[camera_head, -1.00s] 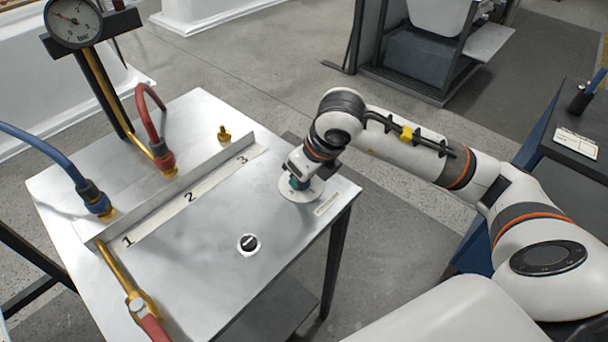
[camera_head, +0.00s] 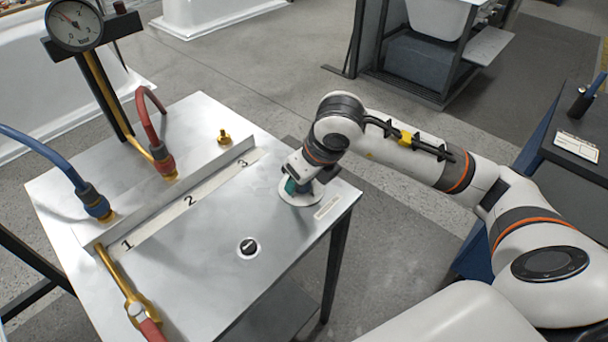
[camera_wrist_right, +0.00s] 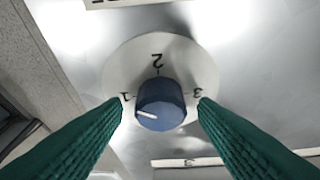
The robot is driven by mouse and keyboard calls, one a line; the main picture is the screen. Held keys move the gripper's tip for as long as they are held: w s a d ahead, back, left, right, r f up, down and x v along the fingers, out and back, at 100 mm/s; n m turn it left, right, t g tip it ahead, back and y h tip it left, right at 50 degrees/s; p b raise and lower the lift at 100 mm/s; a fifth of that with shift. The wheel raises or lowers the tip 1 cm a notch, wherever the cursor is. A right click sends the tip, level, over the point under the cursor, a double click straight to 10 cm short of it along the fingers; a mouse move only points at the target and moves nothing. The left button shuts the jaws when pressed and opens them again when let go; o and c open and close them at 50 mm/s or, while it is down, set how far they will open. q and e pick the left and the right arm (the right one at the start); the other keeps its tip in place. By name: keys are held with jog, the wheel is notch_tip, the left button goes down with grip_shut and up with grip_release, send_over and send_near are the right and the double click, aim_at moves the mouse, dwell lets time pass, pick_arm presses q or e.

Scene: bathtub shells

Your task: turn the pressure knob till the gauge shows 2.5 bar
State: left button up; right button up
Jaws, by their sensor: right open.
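The pressure knob (camera_wrist_right: 162,104) is a blue cylinder on a round white dial plate (camera_wrist_right: 117,77) marked 1, 2 and 3. Its white line points left, a little below the 1 mark. In the right wrist view my right gripper (camera_wrist_right: 160,108) is open, its green fingers on either side of the knob with gaps showing. In the head view the gripper (camera_head: 292,187) is down at the dial plate (camera_head: 303,198) and hides the knob. The gauge (camera_head: 74,25) stands at the far left; its needle points to the upper left, and the exact reading is too small to tell.
The metal bench (camera_head: 190,265) has a raised strip with positions 1, 2 and 3. A blue hose (camera_head: 45,150), a red hose (camera_head: 150,105) and a brass pipe (camera_head: 115,275) are on its left side. A round black-and-white fitting (camera_head: 248,247) sits near the front.

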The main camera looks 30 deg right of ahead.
jog(key=v, duration=1.2)
dwell(0.3)
